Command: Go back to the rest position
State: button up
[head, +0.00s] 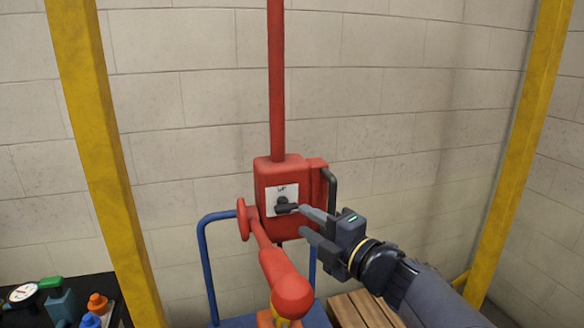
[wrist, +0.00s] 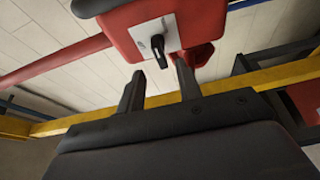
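A red box (head: 262,190) hangs on a red pipe (head: 276,85) in front of the block wall. Its face bears a white plate (head: 270,203) with a black switch handle (head: 285,206); the plate's lettering is too small to read surely. My gripper (head: 301,219) is just right of the handle, its two fingers apart and nothing held. In the wrist view, the switch handle (wrist: 159,50) shows beyond the gap between the open fingertips (wrist: 159,68). I cannot tell whether the upper finger touches it.
A black side handle (head: 331,190) and a red handwheel (head: 243,219) flank the box. A red rounded arm (head: 288,290) and blue rail (head: 205,255) stand below. Yellow posts (head: 105,150) rise on both sides.

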aim_at(290, 210)
jog(key=x, duration=0.7)
jog(key=shift+w+a, duration=0.1)
jog(key=shift+w, duration=0.05)
jog(key=v, duration=1.1)
jog(key=shift+n, duration=0.3)
jog(key=x, duration=0.7)
jog(key=p+x, duration=0.1)
jog(key=x, duration=0.3)
jog(key=shift+w+r, duration=0.1)
jog(key=shift+r, duration=0.2)
jog(key=shift+r+n+g+h+p, duration=0.1)
jog(key=shift+n+g+h+p, duration=0.35)
jog(key=shift+n+p, duration=0.6)
jog(key=n+h, duration=0.1)
jog(key=n, duration=0.1)
jog(key=n+h+p, duration=0.1)
jog(key=n, duration=0.1)
jog(key=shift+f+g, duration=0.25)
jog(key=shift+f, duration=0.1)
jog(key=shift+s, duration=0.2)
